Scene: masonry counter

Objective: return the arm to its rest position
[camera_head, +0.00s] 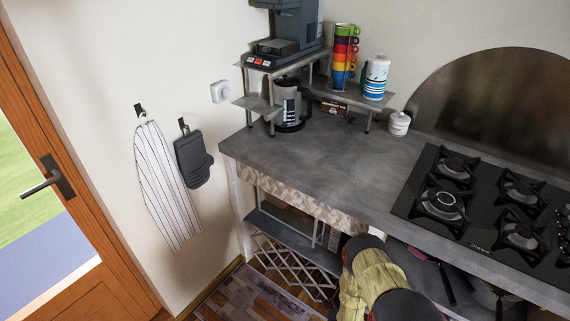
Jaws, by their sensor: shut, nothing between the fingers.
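Part of my arm (368,282), yellowish with dark rounded joints, shows at the bottom edge, right of the middle. It is in front of the counter's front edge and the shelf below. I see no fingers of my gripper in this view. The grey masonry counter (310,168) runs from the middle to the right.
A gas hob (481,210) is set in the counter at the right. The counter's middle is clear. A door (110,285) is at the left.

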